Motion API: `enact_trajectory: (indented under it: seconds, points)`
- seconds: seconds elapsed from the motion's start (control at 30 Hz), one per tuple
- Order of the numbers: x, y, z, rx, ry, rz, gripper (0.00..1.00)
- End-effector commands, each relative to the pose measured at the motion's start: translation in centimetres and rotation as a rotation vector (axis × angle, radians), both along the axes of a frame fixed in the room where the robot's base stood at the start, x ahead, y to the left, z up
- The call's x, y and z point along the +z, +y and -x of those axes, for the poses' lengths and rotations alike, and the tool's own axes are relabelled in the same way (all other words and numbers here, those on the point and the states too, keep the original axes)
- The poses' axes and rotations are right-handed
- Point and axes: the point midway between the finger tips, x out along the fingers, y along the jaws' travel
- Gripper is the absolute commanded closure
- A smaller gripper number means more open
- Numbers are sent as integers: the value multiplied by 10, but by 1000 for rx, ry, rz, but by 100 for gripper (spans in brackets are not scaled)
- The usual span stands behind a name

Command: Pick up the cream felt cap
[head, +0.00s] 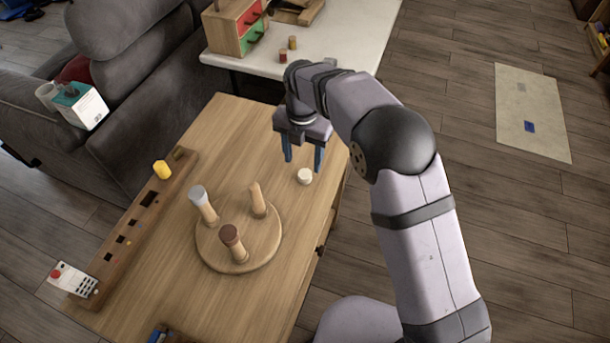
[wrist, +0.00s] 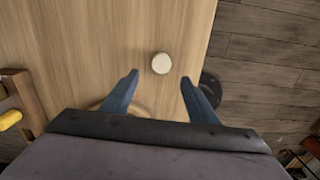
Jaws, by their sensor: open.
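The cream felt cap (head: 304,176) is a small round piece lying on the wooden table (head: 190,290), near its right edge. In the wrist view the cap (wrist: 161,63) lies beyond the fingertips, between their lines and a little nearer the middle. My gripper (head: 303,168) is open and empty, with its two blue fingers pointing down above the table close to the cap. In the wrist view my gripper (wrist: 158,76) shows the fingers spread apart, not touching the cap. Nothing hides the cap.
A round wooden board (head: 238,262) with three pegs, two capped grey and brown, stands left of the cap. A long slotted wooden rack (head: 128,232) with a yellow piece (head: 161,169) lies at the table's left. A white table (head: 345,45) stands behind.

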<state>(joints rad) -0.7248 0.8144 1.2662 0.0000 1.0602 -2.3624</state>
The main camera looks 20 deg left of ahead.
Motion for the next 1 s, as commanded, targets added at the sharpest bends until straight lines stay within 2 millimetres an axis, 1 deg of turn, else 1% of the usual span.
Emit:
enact_trajectory:
  seconds: [0.03,0.13,0.37,0.47,0.63,0.73,0.83,1.0]
  points:
    - [-5,-1,1,-1,3,3,46]
    - [-12,-1,0,-2,2,2,46]
    - [-18,-2,0,-4,3,3,46]
    - [-27,-2,-1,-4,3,3,46]
    - [-50,-3,-2,-4,3,3,46]
    - [-60,-3,-2,-4,2,2,46]
    - [-65,-2,-2,-4,1,1,46]
    - [-66,-2,-2,-4,0,0,46]
